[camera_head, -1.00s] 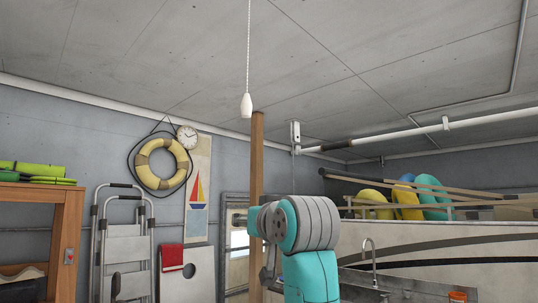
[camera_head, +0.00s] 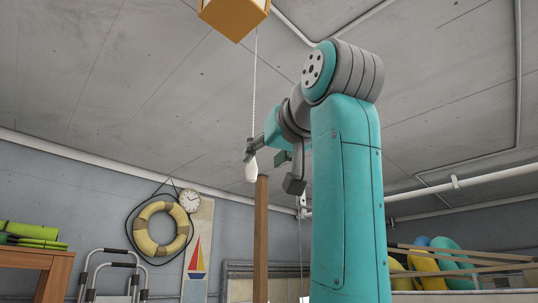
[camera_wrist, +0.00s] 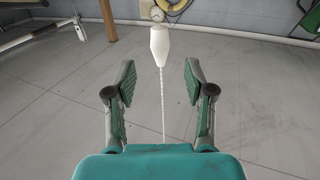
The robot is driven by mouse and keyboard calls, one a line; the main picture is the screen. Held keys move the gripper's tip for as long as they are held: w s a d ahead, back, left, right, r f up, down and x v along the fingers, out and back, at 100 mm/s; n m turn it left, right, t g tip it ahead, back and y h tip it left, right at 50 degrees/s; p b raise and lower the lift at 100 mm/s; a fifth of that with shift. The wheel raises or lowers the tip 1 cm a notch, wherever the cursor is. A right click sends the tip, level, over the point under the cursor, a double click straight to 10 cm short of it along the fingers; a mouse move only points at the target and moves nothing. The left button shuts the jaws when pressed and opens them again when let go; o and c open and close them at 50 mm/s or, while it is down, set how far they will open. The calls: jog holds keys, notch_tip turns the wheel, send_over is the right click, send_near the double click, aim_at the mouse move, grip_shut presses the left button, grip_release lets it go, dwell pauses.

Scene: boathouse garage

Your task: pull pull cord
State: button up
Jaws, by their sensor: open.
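The pull cord is a thin beaded white cord (camera_head: 255,90) hanging from the ceiling, with a white teardrop handle (camera_head: 251,168) at its lower end. My gripper (camera_head: 271,168) is raised beside the handle, its fingers spread and empty. In the wrist view the picture is upside down: the handle (camera_wrist: 159,44) shows just beyond and between the open fingertips of my gripper (camera_wrist: 159,66), and the cord (camera_wrist: 164,110) runs down the picture between the fingers. I see no finger touching the handle. How far the handle lies ahead of the fingertips is hard to tell.
A wooden box (camera_head: 233,16) is at the ceiling near the top of the cord. A life ring (camera_head: 161,229) and clock (camera_head: 190,200) hang on the far wall. A white pipe (camera_head: 470,186) runs at right. Air around the handle looks clear.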

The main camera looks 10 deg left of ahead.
aim_at(252, 181)
jog(key=shift+x, duration=4.05)
jog(key=shift+c, duration=0.2)
grip_shut()
jog(key=shift+f, duration=1.45)
jog(key=shift+r, duration=1.35)
jog(key=shift+o, duration=2)
grip_release()
